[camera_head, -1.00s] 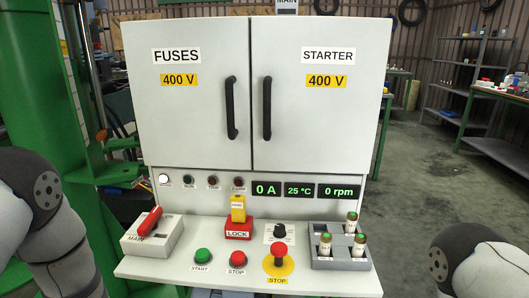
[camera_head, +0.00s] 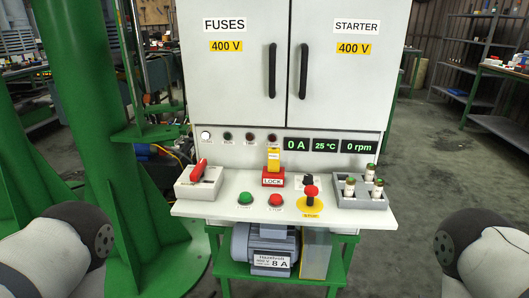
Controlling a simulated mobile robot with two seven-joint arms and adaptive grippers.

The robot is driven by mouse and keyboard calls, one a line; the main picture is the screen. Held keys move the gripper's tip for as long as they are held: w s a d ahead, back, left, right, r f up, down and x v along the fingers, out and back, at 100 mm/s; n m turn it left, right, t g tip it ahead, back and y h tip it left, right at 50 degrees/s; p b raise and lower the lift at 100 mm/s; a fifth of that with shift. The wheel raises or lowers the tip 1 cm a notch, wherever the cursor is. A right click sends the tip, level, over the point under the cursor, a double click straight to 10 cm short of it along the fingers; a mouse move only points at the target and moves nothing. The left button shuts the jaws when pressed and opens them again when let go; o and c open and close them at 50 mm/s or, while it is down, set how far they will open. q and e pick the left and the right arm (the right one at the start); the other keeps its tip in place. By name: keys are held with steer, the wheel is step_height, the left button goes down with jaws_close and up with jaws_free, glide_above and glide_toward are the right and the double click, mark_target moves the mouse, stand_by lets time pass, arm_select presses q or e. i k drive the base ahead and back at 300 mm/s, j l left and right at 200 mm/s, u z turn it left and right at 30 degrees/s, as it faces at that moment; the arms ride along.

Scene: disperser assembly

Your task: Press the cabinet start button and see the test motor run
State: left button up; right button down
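The grey cabinet (camera_head: 345,98) stands ahead with both doors, FUSES and STARTER, shut. The green start button (camera_head: 245,198) is on its front shelf, left of the red stop button (camera_head: 275,199). A red mushroom stop (camera_head: 311,193) sits on a yellow disc to the right. The test motor (camera_head: 262,246), labelled 8 A, stands on the green stand below. The displays (camera_head: 328,146) read 0 A, 25 °C and 0 rpm. The white lamp at the left of the lamp row is lit. Parts of both my arms show at the lower corners; neither gripper is in view.
The red MAIN switch handle (camera_head: 199,170) is at the shelf's left. A yellow tag stands in the red LOCK block (camera_head: 272,180). A grey holder (camera_head: 345,201) with several green-topped fuses is at the right. A green column (camera_head: 88,110) rises at left.

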mark_target(245, 197)
steer(key=k+j, duration=0.4)
steer(key=j, duration=0.15)
steer(key=k+j+z, duration=0.1)
steer(key=k+j, duration=0.25)
steer(key=j, duration=0.25)
steer(key=i+j+z, duration=0.1)
steer(key=j+z, duration=0.25)
steer(key=j, duration=0.45)
steer(key=j+z, duration=0.35)
steer(key=j, duration=0.5)
steer(key=k+j+z, duration=0.15)
steer(key=j+z, duration=0.2)
steer(key=j, duration=0.45)
